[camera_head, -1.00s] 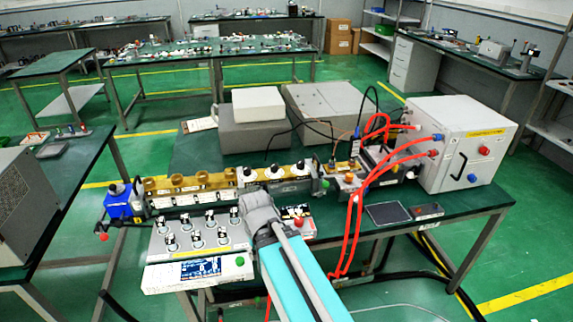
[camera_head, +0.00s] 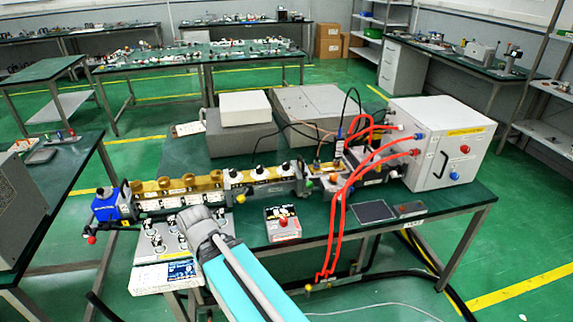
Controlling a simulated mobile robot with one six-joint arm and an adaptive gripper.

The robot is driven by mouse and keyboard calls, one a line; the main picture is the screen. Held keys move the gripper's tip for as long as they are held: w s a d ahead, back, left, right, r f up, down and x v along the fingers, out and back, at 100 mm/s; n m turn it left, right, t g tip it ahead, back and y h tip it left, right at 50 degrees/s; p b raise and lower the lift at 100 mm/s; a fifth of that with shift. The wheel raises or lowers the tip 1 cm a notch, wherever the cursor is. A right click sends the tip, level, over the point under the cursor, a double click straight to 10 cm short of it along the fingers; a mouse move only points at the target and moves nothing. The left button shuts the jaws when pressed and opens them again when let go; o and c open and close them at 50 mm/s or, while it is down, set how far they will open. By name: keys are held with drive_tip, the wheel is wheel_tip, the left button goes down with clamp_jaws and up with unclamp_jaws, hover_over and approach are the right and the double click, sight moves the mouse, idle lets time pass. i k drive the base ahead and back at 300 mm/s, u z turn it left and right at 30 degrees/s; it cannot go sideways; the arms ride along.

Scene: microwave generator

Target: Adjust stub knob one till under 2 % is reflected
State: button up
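The waveguide line on the green bench has a white-topped section with three black knobs (camera_head: 259,172). A grey control panel (camera_head: 148,246) in front carries several black-and-white knobs (camera_head: 158,240). I cannot tell which knob is stub knob one. A small blue display (camera_head: 180,272) sits on the panel's front; its reading is too small to make out. My gripper (camera_head: 200,218) is over the right part of the panel, seen from behind. Its fingers are hidden, so its opening and any contact with a knob cannot be told. My arm hides the panel's right side.
A white cabinet (camera_head: 440,145) with red cables (camera_head: 345,190) is at the right end. A blue unit (camera_head: 112,204) is at the line's left end. Grey boxes (camera_head: 310,112) stand behind. Bare bench shows around the red-and-white box.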

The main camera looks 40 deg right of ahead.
sight(285, 164)
drive_tip(key=z, duration=0.05)
drive_tip(key=k, duration=0.8)
drive_tip(key=z, duration=0.8)
drive_tip(key=i, duration=1)
